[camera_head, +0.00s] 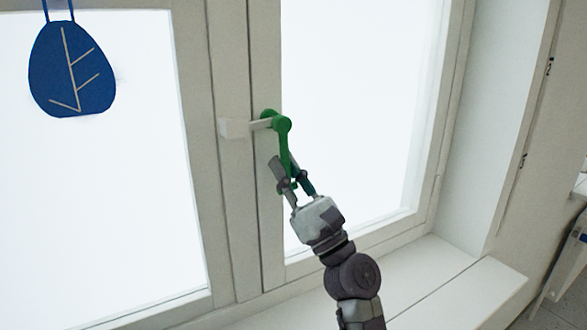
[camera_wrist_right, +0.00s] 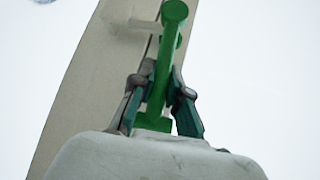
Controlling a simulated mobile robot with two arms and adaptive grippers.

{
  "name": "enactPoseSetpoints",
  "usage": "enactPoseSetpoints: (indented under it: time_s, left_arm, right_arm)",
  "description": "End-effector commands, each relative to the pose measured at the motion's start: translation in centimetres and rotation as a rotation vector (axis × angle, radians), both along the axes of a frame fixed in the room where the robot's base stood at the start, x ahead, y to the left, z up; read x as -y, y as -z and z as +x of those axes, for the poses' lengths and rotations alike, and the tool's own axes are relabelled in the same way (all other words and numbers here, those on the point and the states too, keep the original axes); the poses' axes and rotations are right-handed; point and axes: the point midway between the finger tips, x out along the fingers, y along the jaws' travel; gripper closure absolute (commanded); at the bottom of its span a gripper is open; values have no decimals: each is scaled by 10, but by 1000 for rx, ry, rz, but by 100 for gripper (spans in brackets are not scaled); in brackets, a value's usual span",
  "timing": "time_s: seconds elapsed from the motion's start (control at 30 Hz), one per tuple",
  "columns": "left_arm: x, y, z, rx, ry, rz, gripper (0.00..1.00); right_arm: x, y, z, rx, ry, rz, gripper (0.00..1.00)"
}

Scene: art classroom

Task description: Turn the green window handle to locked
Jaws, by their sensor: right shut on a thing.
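The green window handle (camera_head: 285,143) is mounted on the white frame between the two panes. Its lever hangs downward from the round pivot, tilted slightly to the right at the bottom in the head view. My right gripper (camera_head: 290,178) is shut on the lower part of the lever. In the right wrist view the green handle (camera_wrist_right: 166,70) runs down between the two fingers of my right gripper (camera_wrist_right: 160,100). The fingers hide part of the lever's lower end. My left gripper is not in view.
A small pale block (camera_head: 234,128) sits on the frame just left of the handle's pivot. A blue leaf-shaped ornament (camera_head: 72,70) hangs at the left pane. The window sill (camera_head: 440,285) below looks clear. A wall reveal (camera_head: 500,120) stands on the right.

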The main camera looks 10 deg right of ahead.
Motion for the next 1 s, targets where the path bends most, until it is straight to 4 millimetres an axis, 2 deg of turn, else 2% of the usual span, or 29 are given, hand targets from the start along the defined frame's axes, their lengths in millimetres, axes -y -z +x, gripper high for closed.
enactPoseSetpoints:
  time_s: [0.3, 0.73, 0.77, 0.8, 0.9, 1.0]
  left_arm:
    - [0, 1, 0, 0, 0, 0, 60]
    - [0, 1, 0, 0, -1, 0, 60]
    - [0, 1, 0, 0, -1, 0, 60]
    - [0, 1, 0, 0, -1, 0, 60]
    - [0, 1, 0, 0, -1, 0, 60]
    - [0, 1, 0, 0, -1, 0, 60]
  right_arm:
    - [-5, -4, -3, -25, 0, 75, 100]
    - [-6, -5, -4, -25, -1, 83, 100]
    - [-6, -5, -4, -25, -1, 83, 80]
    - [-6, -5, -4, -25, -1, 83, 73]
    - [-6, -4, -3, -26, -1, 81, 59]
    - [-6, -3, -3, -27, -1, 79, 59]
